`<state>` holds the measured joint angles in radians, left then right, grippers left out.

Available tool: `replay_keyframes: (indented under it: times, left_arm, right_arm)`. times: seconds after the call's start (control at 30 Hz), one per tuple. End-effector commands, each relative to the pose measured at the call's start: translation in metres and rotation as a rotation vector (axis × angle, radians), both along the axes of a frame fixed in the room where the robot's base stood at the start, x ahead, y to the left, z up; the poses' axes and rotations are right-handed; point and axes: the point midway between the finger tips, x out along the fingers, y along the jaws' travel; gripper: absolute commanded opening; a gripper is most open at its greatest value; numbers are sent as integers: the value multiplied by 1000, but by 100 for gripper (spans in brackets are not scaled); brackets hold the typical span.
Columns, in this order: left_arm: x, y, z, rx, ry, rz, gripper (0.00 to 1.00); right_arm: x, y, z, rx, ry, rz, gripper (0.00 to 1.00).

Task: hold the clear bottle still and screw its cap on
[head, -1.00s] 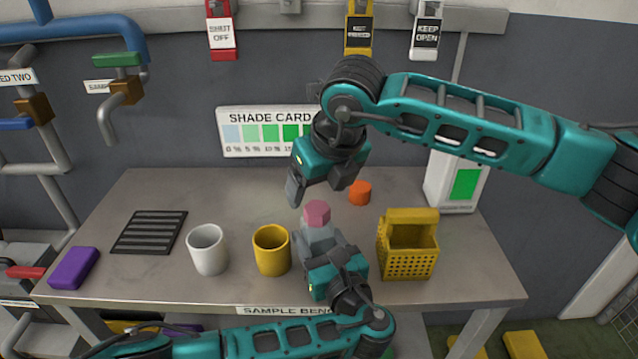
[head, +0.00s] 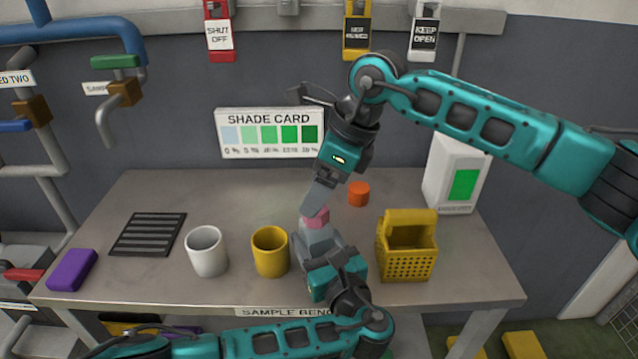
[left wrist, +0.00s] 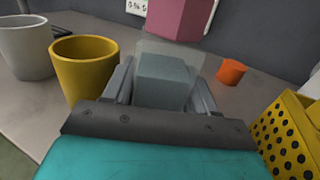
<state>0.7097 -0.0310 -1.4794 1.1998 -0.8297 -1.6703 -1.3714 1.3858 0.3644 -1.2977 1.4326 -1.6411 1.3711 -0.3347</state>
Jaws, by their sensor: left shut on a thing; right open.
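The clear bottle (left wrist: 165,80) stands upright between the fingers of my left gripper (head: 318,246), low over the front of the bench. It looks see-through with grey inside in the left wrist view. A pink cap (head: 319,217) is at the top of the bottle; it also shows at the top of the left wrist view (left wrist: 180,18). I cannot tell how far it is screwed on. My right gripper (head: 314,205) points down at the cap from above, its fingers open around or right beside it. The fingers hide part of the cap.
A yellow mug (head: 270,252) and a white mug (head: 206,251) stand left of the bottle. A yellow perforated basket (head: 408,249) stands to the right. An orange cylinder (head: 358,194) is behind. A black ribbed mat (head: 148,233) and purple block (head: 72,270) lie farther left.

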Motion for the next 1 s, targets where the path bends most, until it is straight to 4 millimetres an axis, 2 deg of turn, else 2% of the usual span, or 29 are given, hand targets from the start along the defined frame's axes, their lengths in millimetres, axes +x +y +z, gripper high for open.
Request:
replay_keyframes:
  times: [0.17, 0.53, 1.0]
  left_arm:
    - [0, 0, 0, 0, -1, 0, 2]
    - [0, 0, 0, -1, -1, 0, 2]
    - [0, 0, 0, 0, -1, 0, 2]
  right_arm:
    - [0, 0, 0, 0, 0, 82, 77]
    - [0, 0, -3, -1, 0, 83, 77]
    - [0, 0, -30, -2, 1, 82, 77]
